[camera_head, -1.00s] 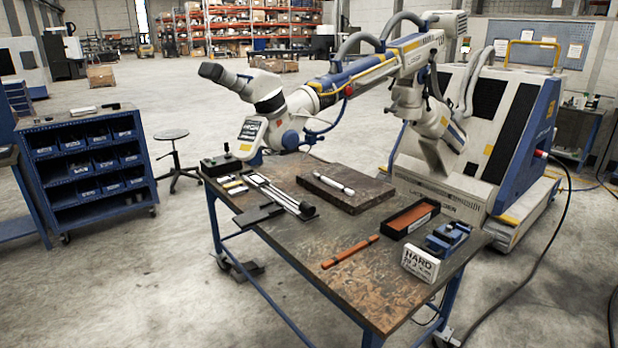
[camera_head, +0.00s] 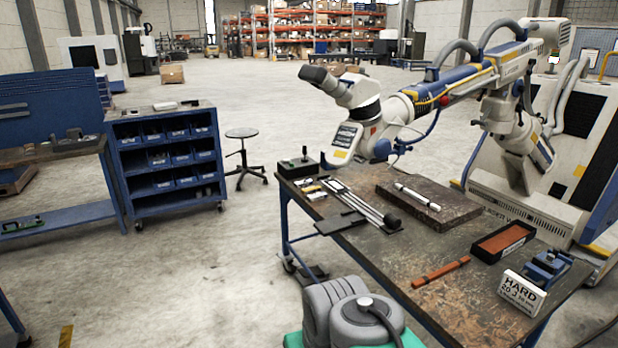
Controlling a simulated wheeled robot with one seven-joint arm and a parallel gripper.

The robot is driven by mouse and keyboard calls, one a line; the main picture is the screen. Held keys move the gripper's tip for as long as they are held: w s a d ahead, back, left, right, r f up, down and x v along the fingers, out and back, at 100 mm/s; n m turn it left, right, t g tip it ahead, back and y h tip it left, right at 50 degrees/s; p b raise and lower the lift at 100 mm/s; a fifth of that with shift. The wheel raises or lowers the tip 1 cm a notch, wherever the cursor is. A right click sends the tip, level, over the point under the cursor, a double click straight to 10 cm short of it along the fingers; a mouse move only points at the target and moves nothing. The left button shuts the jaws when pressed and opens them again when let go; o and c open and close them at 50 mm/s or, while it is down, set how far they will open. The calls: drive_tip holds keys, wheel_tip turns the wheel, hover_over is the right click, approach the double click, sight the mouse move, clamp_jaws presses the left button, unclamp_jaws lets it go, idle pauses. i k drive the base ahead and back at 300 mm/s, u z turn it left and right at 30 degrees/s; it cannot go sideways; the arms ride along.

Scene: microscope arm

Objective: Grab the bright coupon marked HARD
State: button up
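The white coupon (camera_head: 520,293) has black print reading HARD and a smaller line of figures under it. It stands near the front right of the workbench (camera_head: 440,305), its printed face tilted up toward me. It is beside a small blue and dark device (camera_head: 546,268), and I cannot tell whether they touch. My gripper is not in view. A grey rounded link with a cable, likely part of my arm, shows at the bottom centre and hides part of the bench's left edge.
On the bench are an orange-brown bar (camera_head: 440,272), a tray with an orange-brown insert (camera_head: 505,241), a dark slab (camera_head: 430,208) with a white rod, and long rails (camera_head: 360,207). The microscope arm (camera_head: 450,90) hangs over the back. Floor at left is open.

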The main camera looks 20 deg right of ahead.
sight(303, 183)
drive_tip(key=i, duration=4)
drive_tip(key=u, duration=0.6)
